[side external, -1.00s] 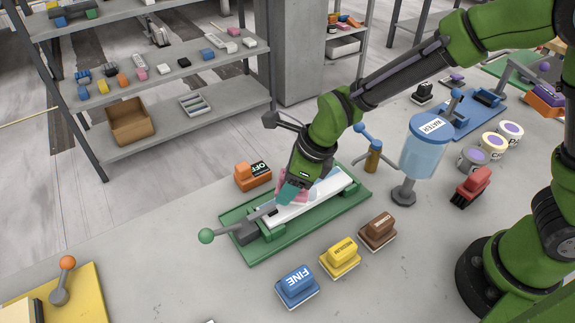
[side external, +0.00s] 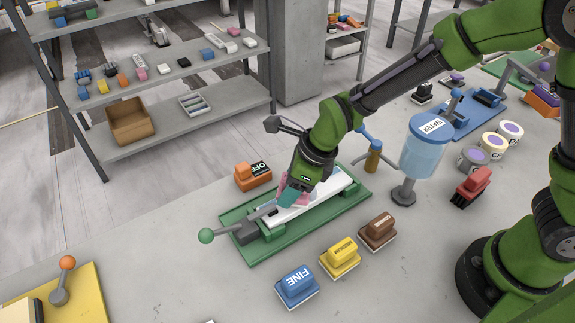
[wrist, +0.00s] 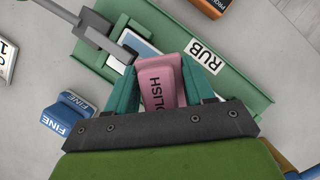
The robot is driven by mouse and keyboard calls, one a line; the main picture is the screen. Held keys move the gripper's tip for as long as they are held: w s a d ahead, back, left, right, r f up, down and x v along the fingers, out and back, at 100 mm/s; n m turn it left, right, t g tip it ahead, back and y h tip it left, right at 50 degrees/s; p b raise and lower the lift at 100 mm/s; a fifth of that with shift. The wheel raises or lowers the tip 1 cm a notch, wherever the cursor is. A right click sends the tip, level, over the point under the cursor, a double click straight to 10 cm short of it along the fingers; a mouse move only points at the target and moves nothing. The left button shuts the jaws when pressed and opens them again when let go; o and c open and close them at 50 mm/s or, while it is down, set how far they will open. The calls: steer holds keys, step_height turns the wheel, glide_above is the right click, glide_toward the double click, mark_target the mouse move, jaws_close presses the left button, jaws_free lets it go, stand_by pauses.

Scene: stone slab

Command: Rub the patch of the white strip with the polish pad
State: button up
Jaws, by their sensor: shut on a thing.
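The pink polish pad (wrist: 163,80) is held between the two teal fingers of my gripper (wrist: 165,92), its lettering partly hidden. In the side view my gripper (side external: 289,199) is low over the white strip (side external: 333,190), towards its left half, with the pad (side external: 303,199) partly hidden by the fingers. The pad appears to be on or just above the strip; contact is not clear. The strip lies in a green fixture (side external: 262,247) with a grey clamp (side external: 247,232) at its left end. In the wrist view the strip (wrist: 132,45) is mostly covered.
An orange pad (side external: 252,177) sits behind the fixture. Blue fine (side external: 297,285), yellow medium (side external: 340,257) and brown (side external: 378,232) pads stand in front. A blue water container (side external: 424,150) stands to the right. The clamp's green-knobbed lever (side external: 207,236) sticks out left.

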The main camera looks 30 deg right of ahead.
steer(key=shift+d+r, duration=0.1)
steer(key=shift+d, duration=3.3)
steer(key=shift+a+f, duration=0.25)
steer(key=shift+a, duration=1.55)
steer(key=shift+a+f, duration=0.2)
steer(key=shift+a, duration=1.6)
steer(key=shift+d+r, duration=0.1)
steer(key=shift+d, duration=3.5)
steer(key=shift+s+a+f, duration=0.1)
steer(key=shift+a+f, duration=0.15)
steer(key=shift+a, duration=0.9)
steer(key=shift+s+a+f, duration=0.1)
steer(key=shift+a+f, duration=0.1)
steer(key=shift+a, duration=2.35)
steer(key=shift+w+d+r, duration=0.1)
steer(key=shift+d+r, duration=0.1)
steer(key=shift+d, duration=1.7)
steer(key=shift+w+d+r, duration=0.1)
steer(key=shift+d+r, duration=0.1)
steer(key=shift+d, duration=1.65)
